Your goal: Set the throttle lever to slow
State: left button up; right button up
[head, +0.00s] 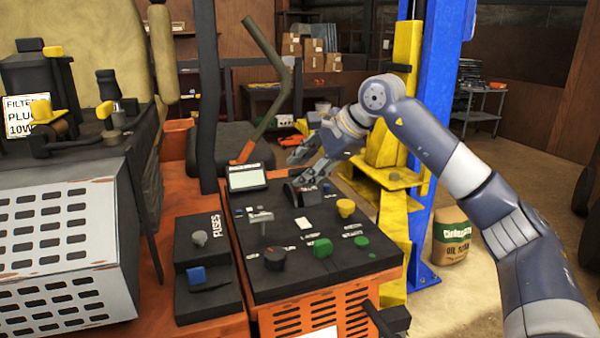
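The black control panel (285,270) of the orange mower is in the middle of the head view. A dark curved lever housing (300,194) sits near its upper edge. I take it for the throttle lever's place, but its lettering is too small to read and the lever itself is not clearly visible. My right gripper (306,167) reaches in from the right, its two grey fingers spread apart above and beside this housing. The lower finger hides part of it. I see nothing held between the fingers; contact with the lever cannot be told. My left gripper is not in view.
The panel also carries a small display (247,177), a grey T-shaped handle (261,217), a yellow knob (346,208), green knobs (323,247) and a dark round knob (275,258). A tall bent lever (268,90) rises behind. A blue lift post (444,100) stands right.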

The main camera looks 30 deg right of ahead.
jog(key=v, duration=1)
jog(key=shift+w, duration=0.1)
